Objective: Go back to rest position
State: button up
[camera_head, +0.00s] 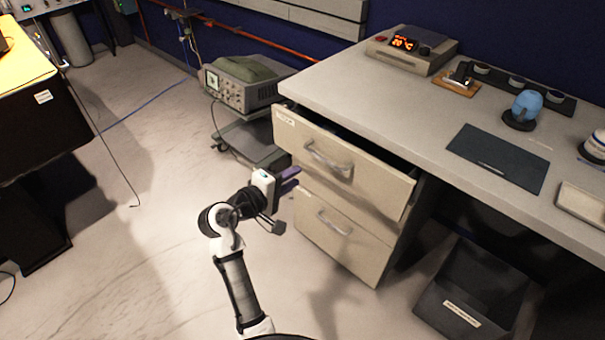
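My gripper (289,181) is at the end of my white and black arm, in the middle of the view. It is in the air in front of the beige drawer unit, at about the height between the two drawers. Its purple fingers point right, toward the drawer fronts. I cannot tell the gap between the fingers at this size, and I see no object in them. The upper drawer (345,165) is pulled partly out of the desk. The lower drawer (340,232) looks shut.
The desk (400,105) holds a hot plate (410,50), a dark mat (497,158) and a blue item (527,103). A dark bin (470,295) stands under it at right. An oscilloscope (240,85) sits on a cart behind. Open floor (150,230) lies left.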

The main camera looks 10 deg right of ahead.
jog(key=shift+s+a+r, duration=0.1)
jog(key=shift+s+a, duration=0.1)
jog(key=shift+a, duration=0.1)
